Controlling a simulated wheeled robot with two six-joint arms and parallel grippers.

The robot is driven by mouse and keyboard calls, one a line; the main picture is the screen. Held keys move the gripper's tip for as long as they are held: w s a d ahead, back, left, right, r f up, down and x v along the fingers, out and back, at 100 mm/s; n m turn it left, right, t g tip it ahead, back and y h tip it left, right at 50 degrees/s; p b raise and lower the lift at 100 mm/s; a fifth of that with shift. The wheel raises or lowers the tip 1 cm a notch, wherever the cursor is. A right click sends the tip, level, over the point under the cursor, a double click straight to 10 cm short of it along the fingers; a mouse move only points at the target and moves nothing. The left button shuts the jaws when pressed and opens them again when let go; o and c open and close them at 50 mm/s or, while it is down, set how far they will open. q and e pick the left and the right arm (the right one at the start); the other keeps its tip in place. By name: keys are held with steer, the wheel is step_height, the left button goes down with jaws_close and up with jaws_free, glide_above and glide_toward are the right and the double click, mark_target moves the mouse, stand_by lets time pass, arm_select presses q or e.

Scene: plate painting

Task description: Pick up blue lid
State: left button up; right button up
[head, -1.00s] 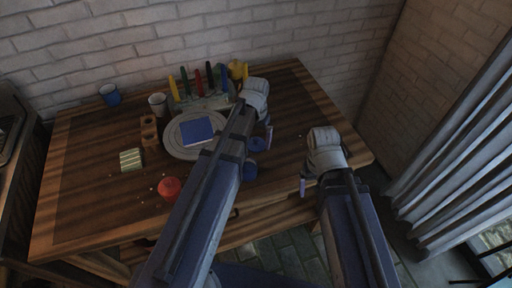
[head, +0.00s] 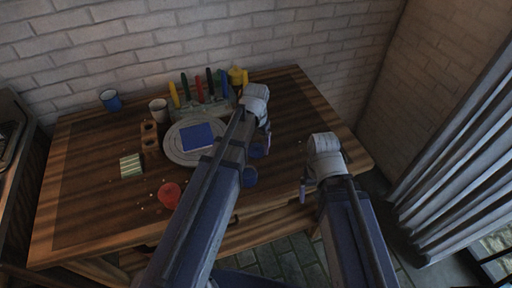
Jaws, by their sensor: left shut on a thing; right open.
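The blue lid (head: 257,152) is a small dark blue round thing on the right half of the wooden table, to the right of the plate. My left gripper (head: 266,148) is at its right side, pointing down and shut on it. The fingertips are small and dark, so the exact grip is hard to see. A blue pot (head: 250,177) stands just nearer to me, partly behind my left forearm. My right gripper (head: 302,190) is open and empty over the table's front right edge, apart from the lid.
A grey round plate (head: 175,153) bears a blue square. Several coloured tools stand in a rack (head: 212,108) behind it. A wooden block (head: 150,138), a white cup (head: 158,108), a blue mug (head: 110,101), a striped sponge (head: 131,165) and a red pot (head: 169,195) are left. The right table side is clear.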

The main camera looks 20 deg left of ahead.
mark_target(256, 145)
arm_select(q)
steer(key=shift+r, duration=0.1)
arm_select(e)
steer(key=shift+r, duration=0.1)
arm_select(q)
step_height(256, 145, up, 10)
steer(key=p, duration=1)
arm_select(e)
step_height(256, 145, up, 10)
